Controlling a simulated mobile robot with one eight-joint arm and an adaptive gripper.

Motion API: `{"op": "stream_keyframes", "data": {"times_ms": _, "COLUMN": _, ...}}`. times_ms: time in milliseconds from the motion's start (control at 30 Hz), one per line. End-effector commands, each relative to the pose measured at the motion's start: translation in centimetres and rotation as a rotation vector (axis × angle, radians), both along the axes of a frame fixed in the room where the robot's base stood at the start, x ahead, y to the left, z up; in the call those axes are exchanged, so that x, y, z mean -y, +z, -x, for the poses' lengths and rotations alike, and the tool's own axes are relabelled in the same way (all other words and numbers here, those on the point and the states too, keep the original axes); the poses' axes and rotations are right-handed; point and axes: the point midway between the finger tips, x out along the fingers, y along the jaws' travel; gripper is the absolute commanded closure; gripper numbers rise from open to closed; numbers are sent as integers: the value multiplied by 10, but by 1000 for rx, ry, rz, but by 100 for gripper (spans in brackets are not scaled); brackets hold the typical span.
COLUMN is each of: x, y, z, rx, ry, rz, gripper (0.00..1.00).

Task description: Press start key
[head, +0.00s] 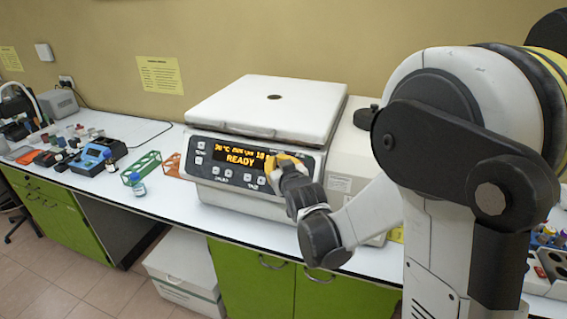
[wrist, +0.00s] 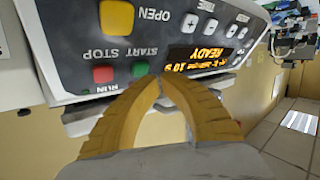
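The centrifuge (head: 265,110) stands on the bench with its lid down. Its dark panel carries an orange display reading READY (head: 240,158), also seen upside down in the wrist view (wrist: 205,60). In the wrist view the green START key (wrist: 140,69) is beside the red STOP key (wrist: 103,74), with an orange OPEN key (wrist: 117,18) beyond. My gripper (wrist: 159,80) has its yellow fingertips together with nothing between them, just by the green key; contact cannot be told. In the head view my gripper (head: 287,160) covers the panel's right end, hiding those keys.
To the left are a green rack (head: 141,167), an orange rack (head: 172,165), a small bottle (head: 138,187) and a blue instrument (head: 92,158). A rack of colored caps (head: 548,237) is at the right edge.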

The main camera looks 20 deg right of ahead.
Motion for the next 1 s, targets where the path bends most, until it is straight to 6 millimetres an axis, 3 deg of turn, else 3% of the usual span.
{"op": "stream_keyframes", "data": {"times_ms": 1000, "x": 4, "y": -5, "z": -6, "rx": 0, "ry": 0, "rz": -1, "gripper": 100}}
